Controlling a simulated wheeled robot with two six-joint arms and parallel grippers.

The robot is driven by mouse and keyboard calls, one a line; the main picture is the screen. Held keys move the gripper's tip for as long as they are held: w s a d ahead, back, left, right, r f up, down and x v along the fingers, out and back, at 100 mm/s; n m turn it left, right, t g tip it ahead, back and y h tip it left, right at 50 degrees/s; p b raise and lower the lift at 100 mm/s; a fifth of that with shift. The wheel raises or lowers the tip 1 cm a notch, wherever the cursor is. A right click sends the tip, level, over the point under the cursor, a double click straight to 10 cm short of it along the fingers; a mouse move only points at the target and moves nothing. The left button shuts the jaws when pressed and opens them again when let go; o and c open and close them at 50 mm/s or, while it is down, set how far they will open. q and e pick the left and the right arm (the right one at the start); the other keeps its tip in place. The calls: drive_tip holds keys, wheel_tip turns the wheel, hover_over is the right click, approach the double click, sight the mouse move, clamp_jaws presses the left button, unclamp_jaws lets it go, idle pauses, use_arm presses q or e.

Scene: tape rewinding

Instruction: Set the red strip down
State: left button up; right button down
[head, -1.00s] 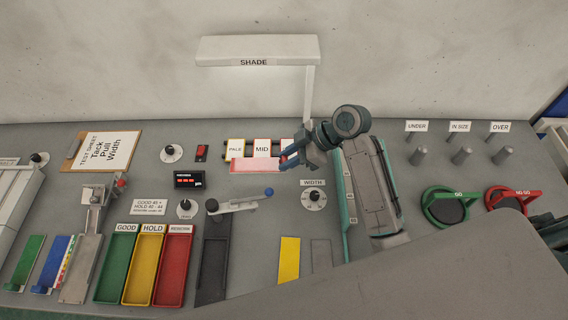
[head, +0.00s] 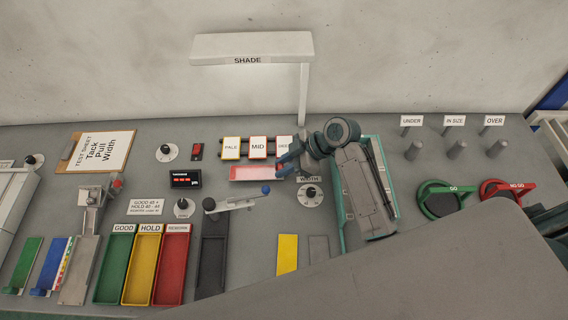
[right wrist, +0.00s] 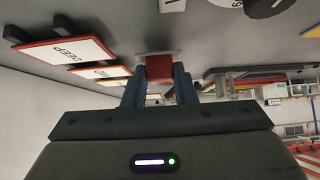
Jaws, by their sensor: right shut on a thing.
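The red strip (head: 256,173) looks pinkish in the head view and lies level just in front of the row of shade cards. My right gripper (head: 284,169) is shut on its right end. In the right wrist view, the strip's red end (right wrist: 159,68) sits between the two fingertips (right wrist: 159,80). Whether the strip touches the bench cannot be told. The shade cards PALE, MID (head: 258,147) and DEEP stand right behind the strip; the DEEP card (right wrist: 66,50) also shows in the right wrist view. My left gripper is not in view.
The WIDTH dial (head: 310,195) is close to the right of the strip. A green-edged tray (head: 378,150) is under my right arm. Green, yellow and red bins (head: 172,266) stand at front left.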

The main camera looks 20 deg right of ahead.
drive_tip(key=shift+f, duration=0.15)
drive_tip(key=c, duration=1.2)
unclamp_jaws()
drive_tip(key=shift+s, duration=0.1)
drive_tip(key=shift+o, duration=0.2)
drive_tip(key=p+v, duration=0.8)
drive_tip(key=v, duration=0.4)
drive_tip(key=shift+r, duration=0.6)
